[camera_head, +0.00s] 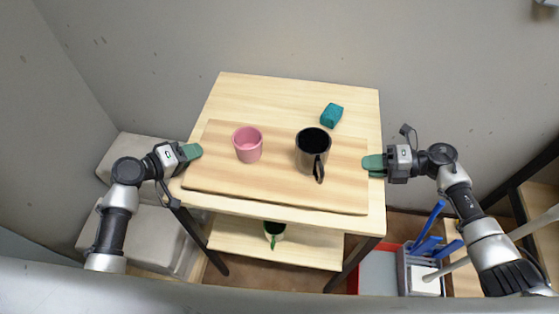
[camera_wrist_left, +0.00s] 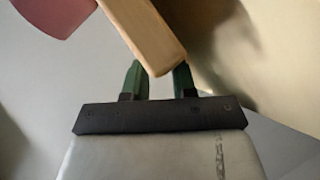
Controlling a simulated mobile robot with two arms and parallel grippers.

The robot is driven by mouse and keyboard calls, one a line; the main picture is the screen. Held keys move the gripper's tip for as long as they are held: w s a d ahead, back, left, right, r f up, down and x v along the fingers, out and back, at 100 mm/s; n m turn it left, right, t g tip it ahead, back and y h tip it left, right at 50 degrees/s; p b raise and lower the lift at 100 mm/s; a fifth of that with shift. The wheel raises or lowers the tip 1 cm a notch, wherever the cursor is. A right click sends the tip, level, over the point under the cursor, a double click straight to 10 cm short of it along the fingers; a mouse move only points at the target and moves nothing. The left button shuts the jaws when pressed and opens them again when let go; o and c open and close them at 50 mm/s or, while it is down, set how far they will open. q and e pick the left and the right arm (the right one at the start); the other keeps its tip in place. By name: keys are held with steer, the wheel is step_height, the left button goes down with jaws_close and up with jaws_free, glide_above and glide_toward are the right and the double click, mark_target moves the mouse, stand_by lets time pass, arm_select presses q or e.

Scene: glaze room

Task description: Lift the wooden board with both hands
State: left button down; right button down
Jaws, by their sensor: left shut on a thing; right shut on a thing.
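The wooden board (camera_head: 275,188) is a flat, light-brown slab over the table in the head view. A pink cup (camera_head: 247,145) and a black mug (camera_head: 313,150) stand upright on it. My left gripper (camera_head: 194,151) is shut on the board's left edge. In the left wrist view the board's end (camera_wrist_left: 146,35) sits between the green fingers of my left gripper (camera_wrist_left: 158,80). My right gripper (camera_head: 372,163) is shut on the board's right edge. I cannot tell from the head view whether the board touches the tabletop.
The pale wooden table (camera_head: 290,90) has a teal block (camera_head: 332,115) behind the board. A bin with blue-handled things (camera_head: 425,243) is at the lower right. Pale boxes (camera_head: 150,240) are at the left.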

arm_select(q)
steer(key=shift+r, duration=0.15)
arm_select(e)
steer(key=shift+r, duration=0.1)
